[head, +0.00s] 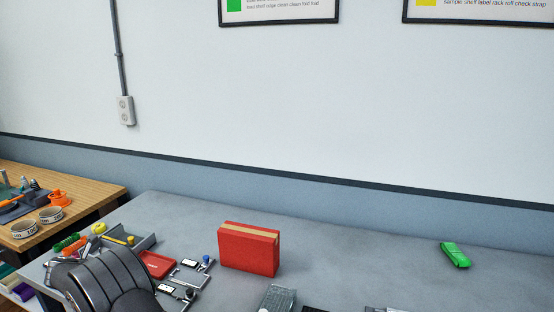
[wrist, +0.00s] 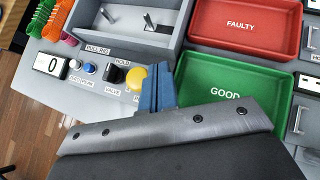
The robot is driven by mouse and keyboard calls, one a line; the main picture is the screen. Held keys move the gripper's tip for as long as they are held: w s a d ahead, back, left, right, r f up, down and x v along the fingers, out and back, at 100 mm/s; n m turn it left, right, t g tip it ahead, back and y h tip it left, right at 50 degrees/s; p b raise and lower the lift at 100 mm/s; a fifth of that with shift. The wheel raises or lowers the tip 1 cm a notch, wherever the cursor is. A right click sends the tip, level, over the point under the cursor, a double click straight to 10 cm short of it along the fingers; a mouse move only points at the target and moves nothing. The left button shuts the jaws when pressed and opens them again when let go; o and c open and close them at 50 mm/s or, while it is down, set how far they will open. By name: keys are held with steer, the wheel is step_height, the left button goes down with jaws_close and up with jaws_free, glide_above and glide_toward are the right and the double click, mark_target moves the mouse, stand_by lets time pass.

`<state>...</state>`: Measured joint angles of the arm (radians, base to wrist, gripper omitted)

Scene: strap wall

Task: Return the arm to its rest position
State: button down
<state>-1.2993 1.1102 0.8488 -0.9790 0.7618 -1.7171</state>
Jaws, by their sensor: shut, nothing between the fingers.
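My gripper (wrist: 155,88) shows in the wrist view as two blue fingers close together, shut with nothing between them. The fingers are over the edge of the pull rig's panel, beside a yellow knob (wrist: 135,77) and left of the green GOOD tray (wrist: 285,115). I cannot tell whether they touch the knob. In the head view my dark arm (head: 110,280) is at the lower left, over the grey bench (head: 340,230); the fingers cannot be made out there.
The pull rig (wrist: 120,28) has a small display reading 0 (wrist: 52,64). A red FAULTY tray (wrist: 240,25) lies behind the green one. A red box (head: 248,250) stands mid-bench, and a green object (head: 455,255) lies right. The bench between them is clear.

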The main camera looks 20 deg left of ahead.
steer(key=shift+v, duration=2.25)
steer(key=c, duration=2.1)
jaws_free()
steer(key=shift+s+f, duration=0.15)
steer(key=shift+f, duration=0.05)
